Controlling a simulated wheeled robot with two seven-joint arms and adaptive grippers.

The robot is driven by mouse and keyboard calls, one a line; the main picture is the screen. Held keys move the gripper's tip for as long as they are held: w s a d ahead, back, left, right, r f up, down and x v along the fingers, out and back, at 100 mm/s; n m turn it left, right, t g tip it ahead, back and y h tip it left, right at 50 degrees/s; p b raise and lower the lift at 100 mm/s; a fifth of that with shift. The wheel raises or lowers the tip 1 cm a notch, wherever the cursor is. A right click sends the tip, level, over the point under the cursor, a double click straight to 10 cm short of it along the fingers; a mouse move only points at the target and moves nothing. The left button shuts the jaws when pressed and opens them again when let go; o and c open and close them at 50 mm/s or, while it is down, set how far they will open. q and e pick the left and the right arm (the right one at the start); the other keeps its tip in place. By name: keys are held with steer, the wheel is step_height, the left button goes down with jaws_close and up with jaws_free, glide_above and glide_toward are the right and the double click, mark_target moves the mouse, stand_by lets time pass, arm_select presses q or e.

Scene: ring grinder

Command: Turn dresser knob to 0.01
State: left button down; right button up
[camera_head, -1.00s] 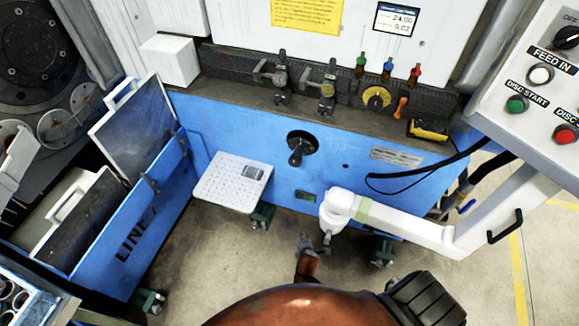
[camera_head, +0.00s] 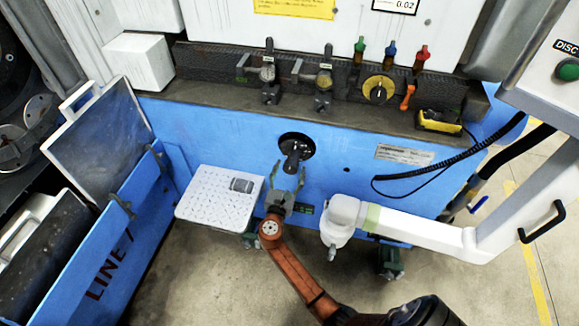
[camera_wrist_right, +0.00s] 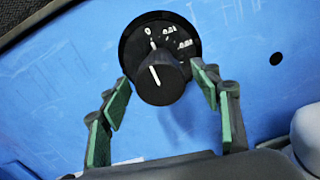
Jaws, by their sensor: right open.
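The dresser knob (camera_head: 292,158) is a black round knob on a black dial plate on the blue machine front. In the right wrist view the knob (camera_wrist_right: 160,78) has a white pointer line, and the dial plate (camera_wrist_right: 150,30) carries white marks, among them a 0 at the top; the marks to its right are small and hard to read. My right gripper (camera_head: 288,180) is open just in front of and below the knob. In the right wrist view its green-padded fingers (camera_wrist_right: 165,98) stand on either side of the knob's lower part, apart from it. My left gripper is not in view.
A white perforated tray (camera_head: 215,212) juts out left of my right gripper. A white jointed arm (camera_head: 420,228) from the control box stands close on the right. A ledge (camera_head: 215,92) with clamps and colored-top bottles runs above the knob. A black cable (camera_head: 400,190) hangs at right.

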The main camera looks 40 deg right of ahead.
steer(key=shift+x, duration=1.1)
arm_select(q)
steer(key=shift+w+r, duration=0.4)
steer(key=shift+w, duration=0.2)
arm_select(e)
steer(key=c, duration=1.2)
